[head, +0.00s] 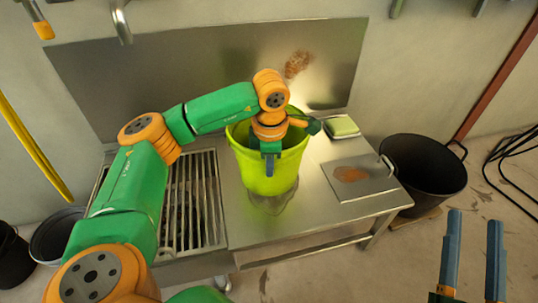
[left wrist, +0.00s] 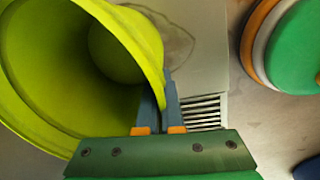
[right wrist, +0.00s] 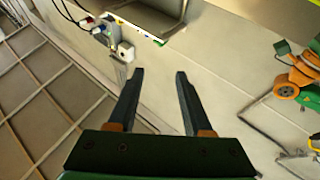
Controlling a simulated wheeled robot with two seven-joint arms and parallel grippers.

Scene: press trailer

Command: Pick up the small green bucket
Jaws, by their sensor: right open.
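The green bucket (head: 268,172) is bright lime green and upright over the middle of the metal table. I cannot tell whether its base touches the tabletop. My left gripper (head: 270,163) is at the bucket's near rim. In the left wrist view, its two fingers (left wrist: 164,98) are close together with the rim of the bucket (left wrist: 110,30) between them. The left arm hides part of the bucket's top. My right gripper (head: 472,250) is open and empty at the lower right, away from the table; its spread fingers also show in the right wrist view (right wrist: 158,100).
The metal table (head: 310,222) has a slatted grate (head: 200,200) at left. A large black tub (head: 430,178) stands on the floor beyond the table's right end.

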